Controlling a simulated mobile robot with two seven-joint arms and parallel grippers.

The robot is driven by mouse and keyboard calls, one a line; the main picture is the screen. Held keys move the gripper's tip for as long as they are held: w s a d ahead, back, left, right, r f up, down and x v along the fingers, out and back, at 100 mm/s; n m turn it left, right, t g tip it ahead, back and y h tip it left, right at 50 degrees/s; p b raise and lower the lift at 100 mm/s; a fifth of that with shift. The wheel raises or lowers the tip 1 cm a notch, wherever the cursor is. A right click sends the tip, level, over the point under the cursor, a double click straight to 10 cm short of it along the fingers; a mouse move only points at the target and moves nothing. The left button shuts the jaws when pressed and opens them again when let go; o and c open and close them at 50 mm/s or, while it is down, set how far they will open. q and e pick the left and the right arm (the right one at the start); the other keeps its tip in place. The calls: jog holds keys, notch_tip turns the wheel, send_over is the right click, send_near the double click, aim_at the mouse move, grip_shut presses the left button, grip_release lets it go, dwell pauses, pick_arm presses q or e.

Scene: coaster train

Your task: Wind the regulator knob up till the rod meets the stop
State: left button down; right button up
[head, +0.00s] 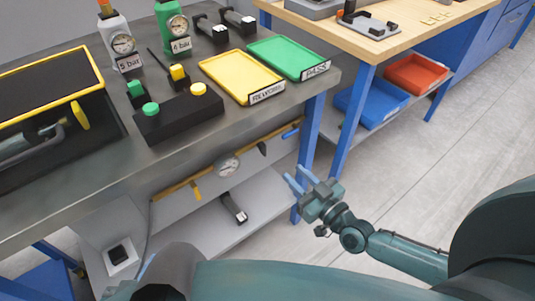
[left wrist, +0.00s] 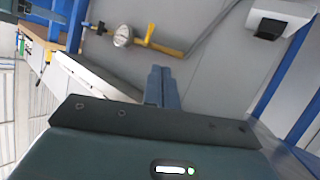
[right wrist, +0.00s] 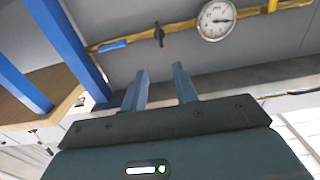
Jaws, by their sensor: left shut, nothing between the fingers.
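A grey regulator (head: 115,35) with an orange top, a round gauge and a "5 bar" label stands on the metal bench at upper left in the head view. A green regulator (head: 172,18) with a gauge and a "4 bar" label stands to its right. I cannot make out a rod meeting a stop on either. My right gripper (head: 296,175) is open and empty beside the bench's front leg; its parted fingers show in the right wrist view (right wrist: 160,72). My left gripper (left wrist: 160,70) is shut and empty, below the bench top; it is mostly hidden in the head view.
A black button box (head: 178,118), a yellow tray (head: 240,72) and a green tray (head: 287,57) lie on the bench. A yellow pipe with a gauge (head: 228,166) runs beneath it. Floor (head: 420,160) is clear at right.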

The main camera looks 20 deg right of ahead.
aim_at(265, 147)
jog(key=b+x, duration=0.1)
jog(key=x, duration=1.1)
jog(key=shift+b, duration=0.3)
jog(key=shift+a, duration=0.15)
jog(key=shift+c, duration=0.3)
grip_shut()
